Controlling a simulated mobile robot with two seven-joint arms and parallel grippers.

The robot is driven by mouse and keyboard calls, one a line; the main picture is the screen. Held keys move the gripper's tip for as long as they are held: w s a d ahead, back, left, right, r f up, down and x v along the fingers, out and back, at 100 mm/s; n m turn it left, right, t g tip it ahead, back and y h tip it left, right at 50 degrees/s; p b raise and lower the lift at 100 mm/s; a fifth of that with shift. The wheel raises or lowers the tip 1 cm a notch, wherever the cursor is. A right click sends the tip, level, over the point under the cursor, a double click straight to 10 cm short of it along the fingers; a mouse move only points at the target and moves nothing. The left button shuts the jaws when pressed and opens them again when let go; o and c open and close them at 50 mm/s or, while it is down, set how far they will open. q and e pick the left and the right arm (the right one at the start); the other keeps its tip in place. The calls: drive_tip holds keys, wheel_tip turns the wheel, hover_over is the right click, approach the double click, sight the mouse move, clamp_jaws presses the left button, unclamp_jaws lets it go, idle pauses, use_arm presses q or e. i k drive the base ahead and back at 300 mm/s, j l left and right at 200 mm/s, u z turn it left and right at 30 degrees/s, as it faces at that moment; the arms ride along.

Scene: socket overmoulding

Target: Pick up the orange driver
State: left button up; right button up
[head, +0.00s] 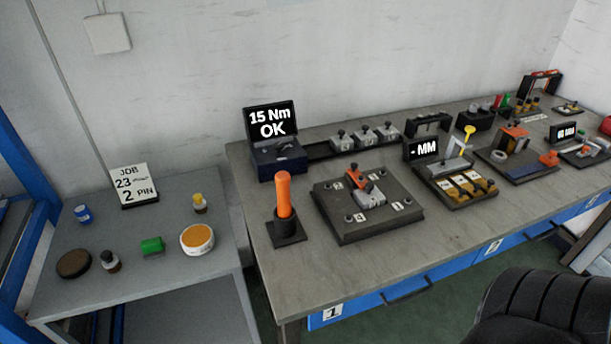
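The orange driver (284,195) stands upright in a dark holder (287,227) with a square base. The holder sits near the left front corner of the long workbench (330,280). The driver's lower end is hidden inside the holder. Neither of my grippers shows in the head view.
A dark fixture plate (390,222) lies right of the holder, and a display box (273,120) reading "15 Nm OK" stands behind it. A lower grey table (185,285) with small items is at left. A black chair (530,308) is at front right.

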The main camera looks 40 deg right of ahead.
sight(281, 178)
drive_tip(key=z, duration=1.05)
drive_tip(key=j+z, duration=0.1)
drive_tip(key=j, duration=0.4)
drive_tip(key=k, duration=0.05)
